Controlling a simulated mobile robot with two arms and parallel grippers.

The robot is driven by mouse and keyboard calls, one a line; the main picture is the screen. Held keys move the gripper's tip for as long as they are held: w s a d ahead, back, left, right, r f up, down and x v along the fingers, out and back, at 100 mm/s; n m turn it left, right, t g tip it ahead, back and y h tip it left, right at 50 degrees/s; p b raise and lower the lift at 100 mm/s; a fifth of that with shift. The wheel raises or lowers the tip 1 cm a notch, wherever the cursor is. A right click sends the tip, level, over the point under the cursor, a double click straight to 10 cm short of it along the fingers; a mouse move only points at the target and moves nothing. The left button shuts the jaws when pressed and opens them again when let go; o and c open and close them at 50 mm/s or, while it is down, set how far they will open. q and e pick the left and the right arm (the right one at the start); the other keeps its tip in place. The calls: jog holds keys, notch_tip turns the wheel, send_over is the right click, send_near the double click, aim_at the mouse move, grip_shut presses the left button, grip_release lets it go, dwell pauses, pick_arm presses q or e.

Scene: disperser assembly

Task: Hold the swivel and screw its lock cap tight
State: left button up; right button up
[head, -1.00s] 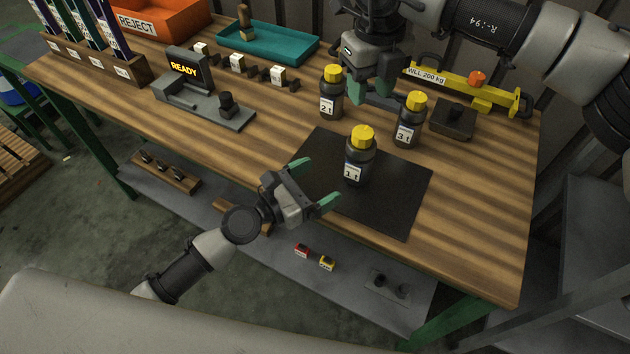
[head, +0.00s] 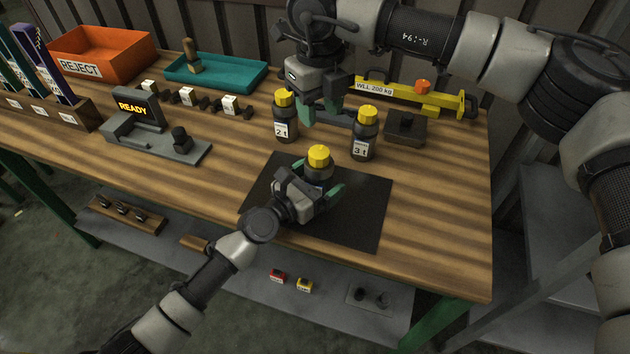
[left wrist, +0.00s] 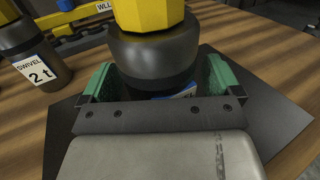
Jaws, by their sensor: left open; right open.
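The swivel (head: 318,166) is a dark bottle-shaped body standing upright on the black mat (head: 360,214). Its yellow lock cap (head: 319,154) sits on top. My left gripper (head: 312,190) is open, with its green fingers on either side of the swivel's body. In the left wrist view the swivel (left wrist: 153,55) stands between the two fingers under its yellow cap (left wrist: 147,14), and its label is mostly hidden. Whether the fingers touch it I cannot tell. My right gripper (head: 320,112) is open and empty, behind the mat and above the table.
Swivels marked 2 t (head: 285,118) and 3 t (head: 364,134) stand behind the mat, close to my right gripper. A yellow lifting beam (head: 405,97) and a dark block (head: 405,128) lie at the back right. A READY display (head: 135,107) stands left. The table's front right is clear.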

pick_arm(q)
jog(key=c, duration=1.4)
jog(key=o, duration=0.7)
jog(key=c, duration=0.6)
